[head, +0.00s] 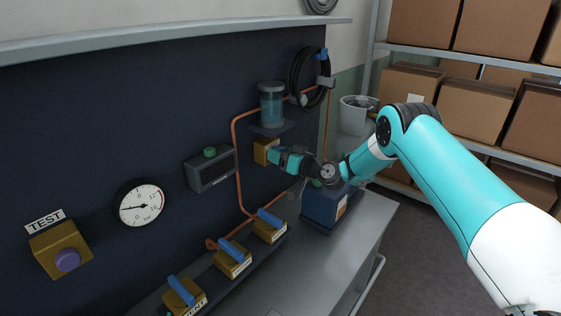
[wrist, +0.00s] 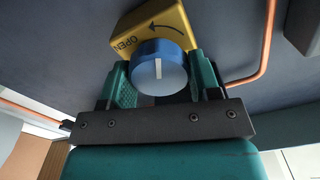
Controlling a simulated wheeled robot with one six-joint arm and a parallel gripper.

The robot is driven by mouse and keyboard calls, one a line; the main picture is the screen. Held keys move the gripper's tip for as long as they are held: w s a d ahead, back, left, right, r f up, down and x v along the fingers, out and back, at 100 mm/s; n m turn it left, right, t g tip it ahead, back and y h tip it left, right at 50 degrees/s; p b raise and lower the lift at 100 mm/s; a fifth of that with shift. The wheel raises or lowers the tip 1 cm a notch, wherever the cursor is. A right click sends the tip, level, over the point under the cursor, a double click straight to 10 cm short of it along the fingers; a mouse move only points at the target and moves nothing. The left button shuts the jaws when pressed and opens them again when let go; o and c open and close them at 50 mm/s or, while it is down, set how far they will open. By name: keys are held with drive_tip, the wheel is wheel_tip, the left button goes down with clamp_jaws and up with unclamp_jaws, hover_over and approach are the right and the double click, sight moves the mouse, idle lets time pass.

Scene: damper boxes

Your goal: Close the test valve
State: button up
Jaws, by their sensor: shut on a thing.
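My gripper (head: 276,155) reaches to a yellow box (head: 261,147) on the dark wall panel, below the glass cylinder. In the wrist view, its two green fingers (wrist: 160,80) sit on either side of a round blue knob (wrist: 159,66), shut on it. The knob has a white line, which stands about upright in the picture. The yellow box (wrist: 165,17) behind it bears the word OPEN and a curved arrow. In the head view the fingers hide the knob. Another yellow box (head: 58,247) at the far left has a TEST label (head: 45,221) above it and a purple button (head: 67,260).
Three yellow boxes with blue levers (head: 232,258) stand along the panel's foot. A round gauge (head: 141,205), a grey box with a green button (head: 210,167) and copper pipe (head: 238,165) are on the panel. A blue box (head: 322,207) stands on the grey bench (head: 290,270) below my gripper.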

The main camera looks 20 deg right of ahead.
drive_tip(key=m+b, duration=0.1)
drive_tip(key=m, duration=0.1)
drive_tip(key=m+b, duration=0.1)
drive_tip(key=b, duration=0.1)
drive_tip(key=shift+d+f+m, duration=0.1)
drive_tip(key=shift+f+m, duration=0.1)
drive_tip(key=shift+m, duration=0.2)
drive_tip(key=m+b, duration=0.2)
drive_tip(key=m, duration=0.1)
drive_tip(key=shift+m+b, duration=0.3)
drive_tip(key=m+b, duration=0.1)
drive_tip(key=m, duration=0.2)
drive_tip(key=shift+w+m, duration=0.1)
drive_tip(key=shift+m, duration=0.2)
drive_tip(key=m, duration=0.3)
drive_tip(key=shift+m+b, duration=0.3)
drive_tip(key=m, duration=0.3)
drive_tip(key=shift+m, duration=0.3)
drive_tip(key=m+p, duration=0.1)
drive_tip(key=m, duration=0.3)
drive_tip(key=shift+m, duration=0.3)
drive_tip(key=m+p, duration=0.1)
drive_tip(key=m, duration=0.3)
drive_tip(key=shift+m, duration=0.3)
drive_tip(key=shift+f+m+p, duration=0.15)
drive_tip(key=shift+m+p, duration=0.4)
drive_tip(key=shift+m, duration=1.05)
